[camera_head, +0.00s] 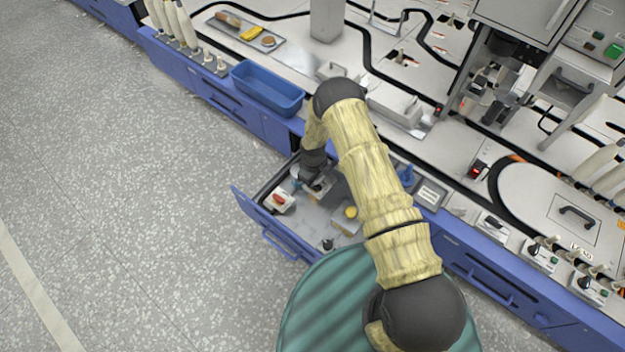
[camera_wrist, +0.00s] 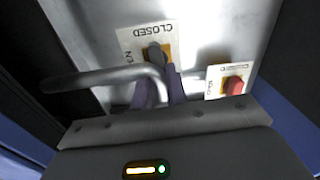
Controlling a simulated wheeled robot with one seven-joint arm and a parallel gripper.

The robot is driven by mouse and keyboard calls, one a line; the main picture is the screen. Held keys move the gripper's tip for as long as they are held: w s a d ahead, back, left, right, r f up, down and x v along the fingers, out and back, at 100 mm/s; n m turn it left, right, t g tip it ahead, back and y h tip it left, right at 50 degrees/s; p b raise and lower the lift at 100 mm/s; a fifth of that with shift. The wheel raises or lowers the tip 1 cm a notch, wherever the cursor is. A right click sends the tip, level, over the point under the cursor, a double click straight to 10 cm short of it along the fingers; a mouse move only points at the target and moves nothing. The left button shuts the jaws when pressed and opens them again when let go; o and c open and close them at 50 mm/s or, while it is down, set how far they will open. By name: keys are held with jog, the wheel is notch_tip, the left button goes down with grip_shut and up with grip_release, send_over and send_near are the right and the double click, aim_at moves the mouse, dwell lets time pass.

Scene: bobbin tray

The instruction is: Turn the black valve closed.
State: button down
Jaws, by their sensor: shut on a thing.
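The black valve (camera_wrist: 155,51) shows in the wrist view as a dark knob on a yellow-and-white plate. The plate reads "CLOSED" upside down, with a partly hidden second word at its left. My gripper (camera_wrist: 158,66) is shut on the black valve, a finger on each side of it. In the head view my gripper (camera_head: 312,176) reaches down into the open drawer, and my wrist mostly hides the valve. I cannot tell the exact angle of the knob.
A red valve (camera_wrist: 233,86) on a similar plate sits to the right. The blue drawer (camera_head: 252,208) also holds a yellow knob (camera_head: 351,212) and a small dark knob (camera_head: 328,243). A blue bin (camera_head: 268,88) stands on the counter.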

jog(key=shift+m, duration=0.5)
jog(key=c, duration=1.4)
grip_release()
notch_tip(320, 180, up, 17)
jog(key=p, duration=0.6)
jog(key=shift+r, duration=0.2)
jog(key=shift+w+r, duration=0.1)
